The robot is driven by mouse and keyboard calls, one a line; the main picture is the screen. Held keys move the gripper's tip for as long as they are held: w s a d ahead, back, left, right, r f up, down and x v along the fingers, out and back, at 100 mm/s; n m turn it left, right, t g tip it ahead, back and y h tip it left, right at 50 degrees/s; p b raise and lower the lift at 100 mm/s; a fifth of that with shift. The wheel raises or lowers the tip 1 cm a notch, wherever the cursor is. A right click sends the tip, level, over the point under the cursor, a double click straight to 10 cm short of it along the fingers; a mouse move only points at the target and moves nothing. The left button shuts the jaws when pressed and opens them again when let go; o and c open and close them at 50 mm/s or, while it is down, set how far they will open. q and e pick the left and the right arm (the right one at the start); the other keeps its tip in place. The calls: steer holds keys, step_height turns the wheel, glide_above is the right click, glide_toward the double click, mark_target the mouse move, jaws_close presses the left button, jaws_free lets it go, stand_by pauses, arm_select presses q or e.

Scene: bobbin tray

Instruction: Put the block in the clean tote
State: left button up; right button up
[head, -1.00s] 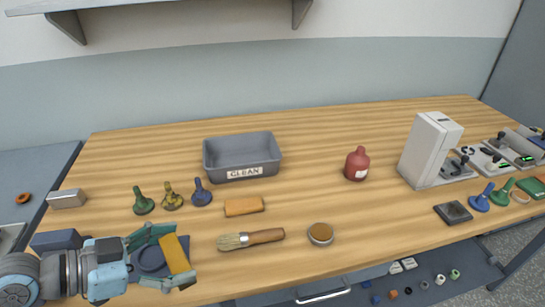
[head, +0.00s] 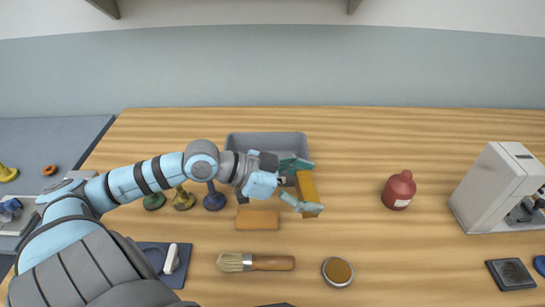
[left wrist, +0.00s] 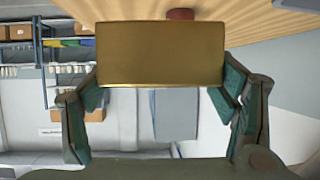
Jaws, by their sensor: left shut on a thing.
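My left gripper (head: 300,186) is shut on a yellow-orange block (head: 307,187), with a finger on either side of it. In the left wrist view the block (left wrist: 160,54) sits between the two fingers and fills the upper middle. The grey clean tote (head: 265,139) stands on the table behind my left arm. The gripper and block are at the tote's right front in the head view. My arm hides most of the tote's front and its label. Whether the block is over the rim I cannot tell. My right gripper is not in view.
An orange block-like piece (head: 257,219), a brush (head: 258,262) and a round tin (head: 337,271) lie in front. Several stamp-like pieces (head: 214,199) stand left of the tote. A red bottle (head: 398,190) stands to the right, with clear table between.

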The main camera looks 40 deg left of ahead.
arm_select(q)
steer(key=w+a+r+n+t+y+p, duration=0.2)
steer(key=w+a+r+n+t+y, duration=0.2)
steer(key=w+a+n+y, duration=0.75)
step_height(320, 180, up, 5)
steer(key=n+g+y, duration=0.3)
steer(key=n+y, duration=0.2)
glide_above(257, 144)
steer(key=s+d, duration=0.3)
steer(key=shift+y, duration=0.35)
step_height(257, 144, down, 15)
steer(key=shift+s+a+f+b, duration=0.1)
steer(key=shift+s+f+b, duration=0.05)
steer(key=shift+b, duration=0.9)
step_height(257, 144, down, 4)
steer(key=shift+f+b, duration=0.15)
steer(key=shift+b, duration=0.3)
steer(key=o, duration=1.9)
steer(key=shift+s, duration=0.15)
steer(key=shift+o, duration=0.2)
steer(key=p+v, duration=0.2)
steer(key=v, duration=1)
steer(key=shift+r, duration=0.2)
